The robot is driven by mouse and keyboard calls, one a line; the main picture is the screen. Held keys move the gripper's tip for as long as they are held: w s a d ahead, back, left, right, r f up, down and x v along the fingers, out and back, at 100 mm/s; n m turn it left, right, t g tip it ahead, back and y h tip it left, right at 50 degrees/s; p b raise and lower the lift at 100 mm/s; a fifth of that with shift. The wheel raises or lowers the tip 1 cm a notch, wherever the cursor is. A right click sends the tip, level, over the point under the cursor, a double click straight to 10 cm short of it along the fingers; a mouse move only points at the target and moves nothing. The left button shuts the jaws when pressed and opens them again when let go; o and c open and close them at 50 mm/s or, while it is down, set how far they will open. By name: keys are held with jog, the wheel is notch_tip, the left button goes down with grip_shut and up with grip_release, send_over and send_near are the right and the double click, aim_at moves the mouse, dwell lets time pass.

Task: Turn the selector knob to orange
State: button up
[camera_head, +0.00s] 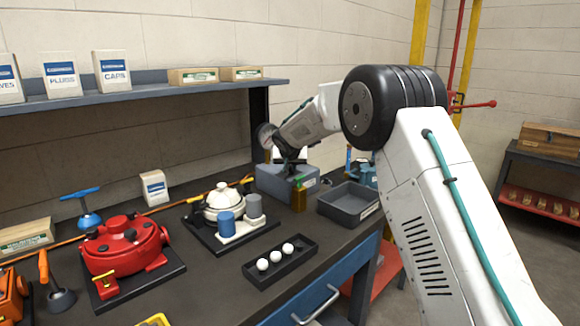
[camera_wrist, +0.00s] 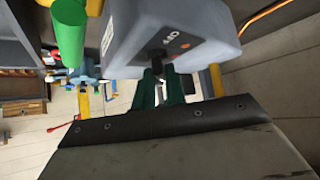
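The selector box is a grey-blue box (camera_head: 272,184) at the back of the bench; in the wrist view its face (camera_wrist: 195,25) fills the upper middle. A small black selector knob (camera_wrist: 157,57) sits on that face, with an "OFF" mark and an orange-red dot (camera_wrist: 185,46) to its right. My gripper (camera_wrist: 159,74) has its two dark green fingertips at the knob, one on either side, with a narrow gap between the fingers. Whether they touch or grip the knob is unclear. In the head view my gripper (camera_head: 290,168) is over the box, and the knob is hidden.
An amber bottle with a green top (camera_head: 299,196) stands close in front of the box. A grey bin (camera_head: 347,213) is to the right.

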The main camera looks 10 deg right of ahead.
grip_shut()
jog(key=shift+n+y, duration=0.3)
jog(key=shift+n, duration=0.1)
jog(key=shift+d+n+y, duration=0.2)
jog(key=shift+n+y, duration=1)
jog(key=shift+n, duration=0.2)
jog(key=shift+d+n+y, duration=0.1)
jog(key=shift+n+y, duration=1.1)
jog(key=shift+n, duration=0.7)
jog(key=o, duration=0.5)
grip_release()
jog(key=shift+y, duration=0.3)
jog(key=shift+o, duration=0.2)
